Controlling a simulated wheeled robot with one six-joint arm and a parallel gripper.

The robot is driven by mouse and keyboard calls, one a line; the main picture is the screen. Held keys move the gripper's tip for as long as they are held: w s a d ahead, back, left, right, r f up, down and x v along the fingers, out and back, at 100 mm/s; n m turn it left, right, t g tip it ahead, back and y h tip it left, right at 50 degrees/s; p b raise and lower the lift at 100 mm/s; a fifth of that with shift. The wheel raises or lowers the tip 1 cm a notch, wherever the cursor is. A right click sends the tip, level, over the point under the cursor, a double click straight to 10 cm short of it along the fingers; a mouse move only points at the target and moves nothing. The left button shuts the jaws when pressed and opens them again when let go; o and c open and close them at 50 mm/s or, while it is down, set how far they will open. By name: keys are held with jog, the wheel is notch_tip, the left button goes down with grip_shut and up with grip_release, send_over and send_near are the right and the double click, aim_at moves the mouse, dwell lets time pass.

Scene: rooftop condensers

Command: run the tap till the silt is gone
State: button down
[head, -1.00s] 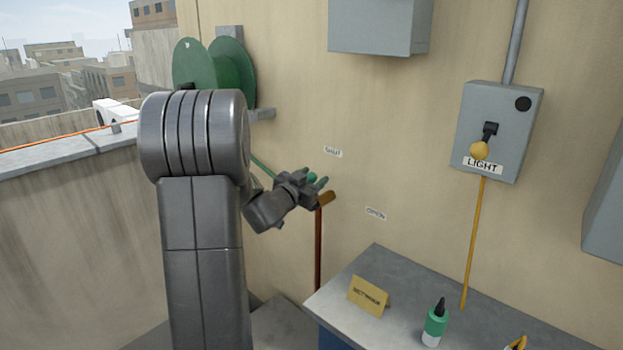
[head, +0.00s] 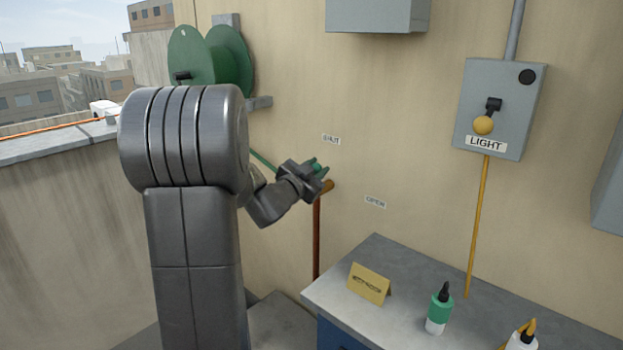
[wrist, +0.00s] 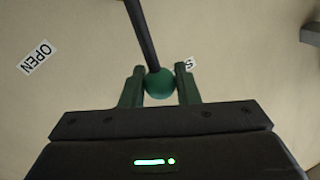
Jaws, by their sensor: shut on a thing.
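The tap's lever is a dark rod (wrist: 141,35) ending in a round green knob (wrist: 160,84). My gripper (head: 318,169) is shut on this knob, with one finger on each side of it in the wrist view. The knob is close to the SHUT label (head: 331,140), which is partly hidden behind a finger in the wrist view. The OPEN label (head: 375,202) is lower right on the wall in the head view. A copper-brown pipe (head: 317,240) rises to the tap just behind my gripper. No running water or silt is visible.
A green hose reel (head: 232,68) hangs upper left. A grey bench (head: 410,285) at lower right bears a yellow folded sign (head: 369,284), a green-and-white bottle (head: 439,310) and another bottle (head: 522,338). A LIGHT switch box (head: 500,105) is on the right wall.

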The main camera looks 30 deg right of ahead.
jog(key=s+d+f+m+g+h+b, duration=0.1)
jog(key=s+f+m+b, duration=0.5)
jog(key=m+b, duration=0.8)
jog(key=d+f+h+b, duration=0.1)
jog(key=b, duration=0.4)
jog(key=shift+d+m+g+h, duration=0.25)
jog(key=shift+m+g+h, duration=0.05)
jog(key=shift+m+h, duration=0.1)
jog(key=shift+s+f, duration=0.1)
jog(key=c, duration=1.1)
grip_release()
jog(key=shift+c, duration=0.2)
jog(key=shift+a, duration=0.15)
jog(key=v, duration=1.3)
jog(key=shift+a+p, duration=0.3)
jog(key=shift+p, duration=0.1)
jog(key=shift+s, duration=0.1)
